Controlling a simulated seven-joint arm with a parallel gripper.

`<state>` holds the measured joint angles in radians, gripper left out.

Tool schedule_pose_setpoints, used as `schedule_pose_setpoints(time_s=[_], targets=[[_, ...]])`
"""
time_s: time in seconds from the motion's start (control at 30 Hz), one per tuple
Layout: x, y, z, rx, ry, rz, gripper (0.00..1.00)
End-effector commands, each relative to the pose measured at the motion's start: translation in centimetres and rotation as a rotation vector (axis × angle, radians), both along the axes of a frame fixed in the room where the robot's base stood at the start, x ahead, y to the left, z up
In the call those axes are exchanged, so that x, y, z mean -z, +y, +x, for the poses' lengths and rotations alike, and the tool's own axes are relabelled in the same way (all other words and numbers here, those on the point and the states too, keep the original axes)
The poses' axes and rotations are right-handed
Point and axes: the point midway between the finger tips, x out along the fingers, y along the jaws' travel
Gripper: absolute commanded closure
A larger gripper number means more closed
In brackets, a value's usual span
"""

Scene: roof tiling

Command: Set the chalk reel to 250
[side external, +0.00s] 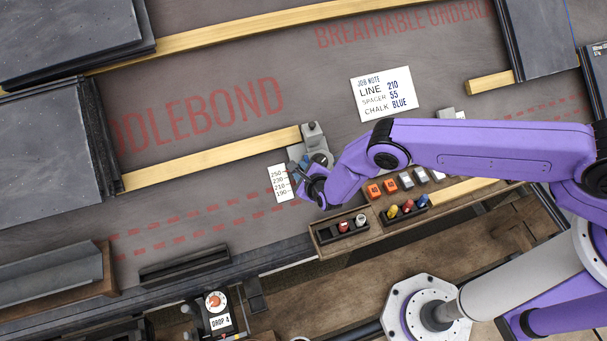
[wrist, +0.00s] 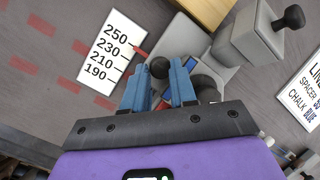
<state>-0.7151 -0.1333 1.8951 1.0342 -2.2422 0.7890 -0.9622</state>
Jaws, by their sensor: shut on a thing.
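The chalk reel (wrist: 178,42) is a grey body with a blue part, beside a white scale card (wrist: 110,52) marked 250, 230, 210 and 190. The card also shows in the side view (side external: 281,183). A red pointer (wrist: 139,52) lies at the card's right edge, near the 250 and 230 marks; its exact reading is unclear. My gripper (wrist: 160,80) has its blue fingers shut on a black ball knob (wrist: 160,67) at the reel. In the side view my gripper (side external: 314,181) covers much of the reel.
A grey block with a black knob (wrist: 262,36) stands by the batten end (side external: 215,160). A job note (side external: 384,93) reads line 210, spacer 55, chalk blue. A wooden tray (side external: 375,229) holds coloured pieces at the front. Slates (side external: 45,150) lie left.

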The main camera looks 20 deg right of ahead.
Motion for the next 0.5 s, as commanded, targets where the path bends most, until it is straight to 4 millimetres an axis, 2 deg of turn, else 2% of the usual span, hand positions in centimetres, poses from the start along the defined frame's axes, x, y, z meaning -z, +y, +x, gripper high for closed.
schedule_pose_setpoints(time_s=[0.03, 0.1, 0.13, 0.2, 0.5], targets=[[-0.49, -0.05, 0.66, 0.009, -0.016, 0.007, 1.0], [-0.52, -0.05, 0.72, 0.01, -0.017, 0.008, 1.0], [-0.55, -0.06, 0.75, 0.01, -0.018, 0.007, 0.67], [-0.52, -0.07, 0.72, 0.01, -0.016, 0.007, 0.48], [-0.32, -0.03, 0.38, 0.006, -0.01, 0.004, 0.48]])
